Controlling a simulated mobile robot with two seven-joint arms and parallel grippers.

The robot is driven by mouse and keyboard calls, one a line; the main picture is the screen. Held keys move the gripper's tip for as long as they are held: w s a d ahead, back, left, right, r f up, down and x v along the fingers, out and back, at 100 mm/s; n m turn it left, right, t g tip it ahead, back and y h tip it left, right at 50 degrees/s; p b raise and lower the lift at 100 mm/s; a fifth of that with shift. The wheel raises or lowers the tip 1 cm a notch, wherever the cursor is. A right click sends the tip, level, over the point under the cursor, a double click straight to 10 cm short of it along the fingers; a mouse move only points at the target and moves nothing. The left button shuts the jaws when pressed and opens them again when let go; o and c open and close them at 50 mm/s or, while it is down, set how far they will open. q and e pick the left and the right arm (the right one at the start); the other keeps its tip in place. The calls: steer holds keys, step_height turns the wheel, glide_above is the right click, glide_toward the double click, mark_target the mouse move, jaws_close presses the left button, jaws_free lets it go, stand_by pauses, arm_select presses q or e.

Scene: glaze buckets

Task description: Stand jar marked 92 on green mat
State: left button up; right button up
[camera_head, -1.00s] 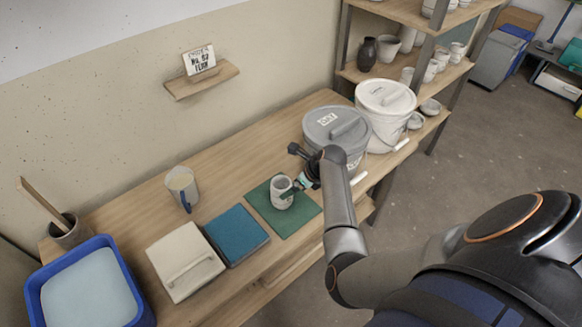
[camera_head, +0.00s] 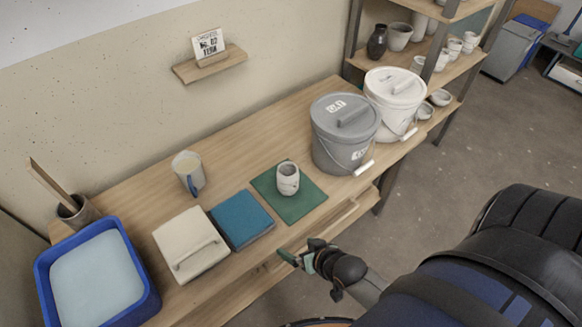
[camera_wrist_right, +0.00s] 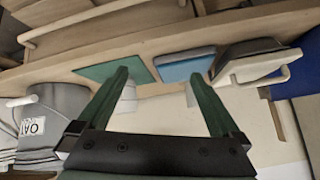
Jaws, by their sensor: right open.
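A pale speckled jar (camera_head: 288,179) stands upright on the green mat (camera_head: 300,207) in the head view. Its marking is too small to read. My right gripper (camera_head: 290,260) is open and empty, in front of the bench's front edge and clear of the jar. In the right wrist view the open fingers (camera_wrist_right: 160,88) frame the bench, with the mat (camera_wrist_right: 98,68) beyond them. A pale shape, probably the jar (camera_wrist_right: 128,98), is partly hidden by one finger there. My left gripper is not in view.
A blue cloth-like block (camera_head: 242,220) and a cream lidded box (camera_head: 190,245) lie left of the mat. A grey bucket (camera_head: 342,135) and a white bucket (camera_head: 393,100) stand to its right.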

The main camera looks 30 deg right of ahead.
steer(key=s+a+r+n+y, duration=0.1)
steer(key=s+a+n, duration=0.3)
steer(key=a, duration=0.2)
steer(key=shift+s+n+y, duration=0.4)
steer(key=shift+c, duration=0.2)
